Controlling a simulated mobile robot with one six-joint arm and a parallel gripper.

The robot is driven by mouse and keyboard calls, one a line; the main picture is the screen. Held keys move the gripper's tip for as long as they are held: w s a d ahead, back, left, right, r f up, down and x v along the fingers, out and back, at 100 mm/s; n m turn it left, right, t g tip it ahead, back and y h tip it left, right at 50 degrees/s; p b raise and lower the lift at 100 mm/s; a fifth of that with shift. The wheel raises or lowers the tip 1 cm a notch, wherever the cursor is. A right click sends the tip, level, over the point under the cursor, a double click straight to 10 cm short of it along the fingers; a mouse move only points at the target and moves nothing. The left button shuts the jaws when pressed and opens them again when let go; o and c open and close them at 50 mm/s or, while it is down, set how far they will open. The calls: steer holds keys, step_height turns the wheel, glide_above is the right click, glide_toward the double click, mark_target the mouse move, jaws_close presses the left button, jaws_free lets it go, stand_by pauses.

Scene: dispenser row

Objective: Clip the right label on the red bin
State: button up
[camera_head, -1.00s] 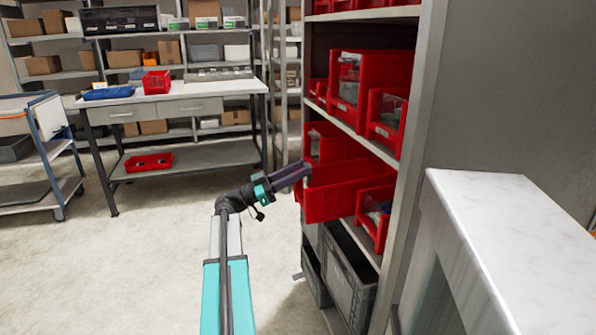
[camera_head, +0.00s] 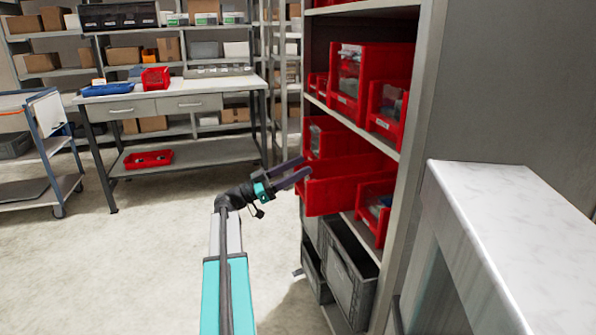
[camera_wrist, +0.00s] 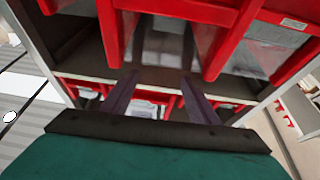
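A long red bin (camera_head: 332,193) sticks out from the middle shelf of the rack, in front of the other bins. My gripper (camera_head: 298,170) is at the left of its protruding end, fingers apart. Whether they touch the bin cannot be told. In the wrist view my gripper (camera_wrist: 160,85) also shows two spread dark fingers with nothing held between them. Large red bin walls (camera_wrist: 225,35) fill the top of that view. A small white label (camera_wrist: 294,23) is on a red bin at its upper right. I cannot make out a loose label.
More red bins (camera_head: 385,68) stand on the shelf above, and a smaller one (camera_head: 374,212) sits right of the protruding bin. Grey crates (camera_head: 345,275) are below. A white-topped counter (camera_head: 520,215) is at the right. The floor (camera_head: 130,265) at left is open.

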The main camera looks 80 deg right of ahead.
steer(key=v, duration=1.3)
steer(key=shift+w+p, duration=0.35)
steer(key=shift+p, duration=0.05)
steer(key=shift+a+f, duration=0.1)
steer(key=shift+f, duration=0.05)
steer(key=shift+w, duration=0.1)
stand_by(0.5)
